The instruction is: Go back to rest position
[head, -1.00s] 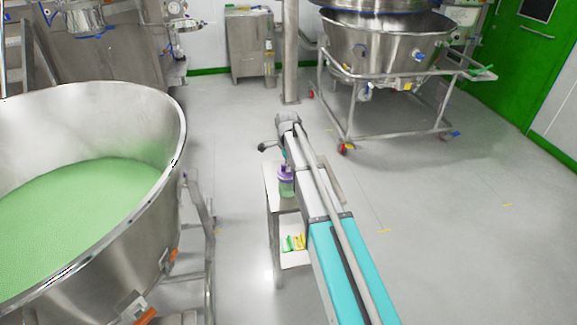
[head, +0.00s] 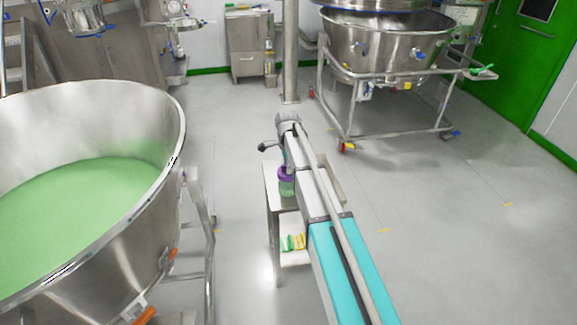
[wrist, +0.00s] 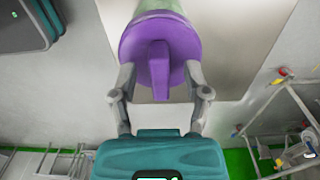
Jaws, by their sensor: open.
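A jar with a purple lid (head: 286,173) and a pale green body stands on a small steel table (head: 270,190), just left of my arm in the head view. In the wrist view the purple lid (wrist: 135,42), with a raised bar across it, is close in front of my gripper (wrist: 160,82). The two fingers are spread apart, one to each side of the lid's near edge. My gripper is open and holds nothing. In the head view my arm hides most of it.
A large steel bowl (head: 150,230) of green granules stands close on the left. A wheeled steel vessel (head: 380,45) stands at the back right, and a steel post (head: 291,60) rises behind the table. The floor (head: 470,230) on the right is clear.

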